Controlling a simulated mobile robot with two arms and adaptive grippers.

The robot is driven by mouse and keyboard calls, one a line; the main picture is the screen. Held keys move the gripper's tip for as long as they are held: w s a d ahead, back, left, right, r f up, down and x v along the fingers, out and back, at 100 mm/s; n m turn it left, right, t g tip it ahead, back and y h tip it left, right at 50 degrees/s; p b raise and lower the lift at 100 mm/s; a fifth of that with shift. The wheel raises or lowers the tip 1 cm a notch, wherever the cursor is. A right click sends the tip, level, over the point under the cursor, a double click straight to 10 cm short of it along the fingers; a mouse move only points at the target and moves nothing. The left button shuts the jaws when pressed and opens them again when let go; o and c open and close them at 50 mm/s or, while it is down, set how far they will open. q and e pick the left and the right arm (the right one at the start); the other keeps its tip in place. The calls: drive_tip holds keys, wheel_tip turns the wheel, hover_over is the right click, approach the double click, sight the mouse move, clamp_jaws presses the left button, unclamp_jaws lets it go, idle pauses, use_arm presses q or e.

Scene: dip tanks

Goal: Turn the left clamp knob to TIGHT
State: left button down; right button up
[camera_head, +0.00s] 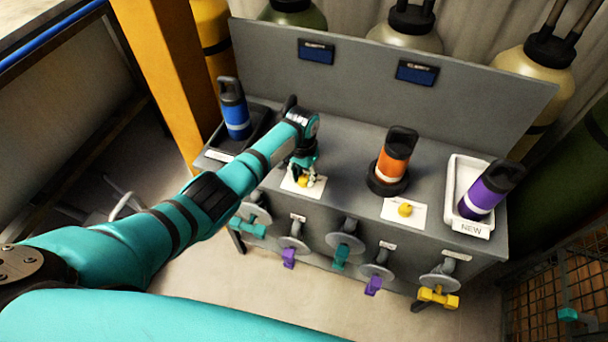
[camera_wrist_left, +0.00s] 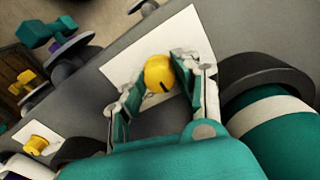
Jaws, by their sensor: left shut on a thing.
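The left clamp knob (camera_head: 302,182) is a small yellow knob on a white label plate (camera_head: 288,184) on the grey bench. My left gripper (camera_head: 304,172) reaches down over it. In the left wrist view the yellow knob (camera_wrist_left: 158,73) sits between the two fingertips (camera_wrist_left: 157,80), which are shut on its sides. A short black mark shows on the knob's edge, toward the lower right of the picture. The plate's lettering cannot be read. The right clamp knob (camera_head: 405,210) is yellow on its own white plate. My right gripper is not in view.
An orange bottle (camera_head: 394,160) stands in a black ring holder. A blue bottle (camera_head: 234,108) stands in a black tray, and a purple bottle (camera_head: 485,190) leans in a white tray marked NEW. A teal, white-banded bottle (camera_wrist_left: 275,120) stands close beside my left gripper. Coloured valve handles line the bench front.

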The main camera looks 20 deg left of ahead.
sight(304, 176)
use_arm(q)
drive_tip(key=m, duration=0.4)
drive_tip(key=shift+m, duration=0.3)
drive_tip(key=m, duration=0.4)
idle(0.3)
drive_tip(key=c, duration=0.9)
unclamp_jaws()
drive_tip(key=shift+c, duration=0.2)
wheel_tip(304, 176, up, 12)
drive_tip(key=shift+w, duration=0.15)
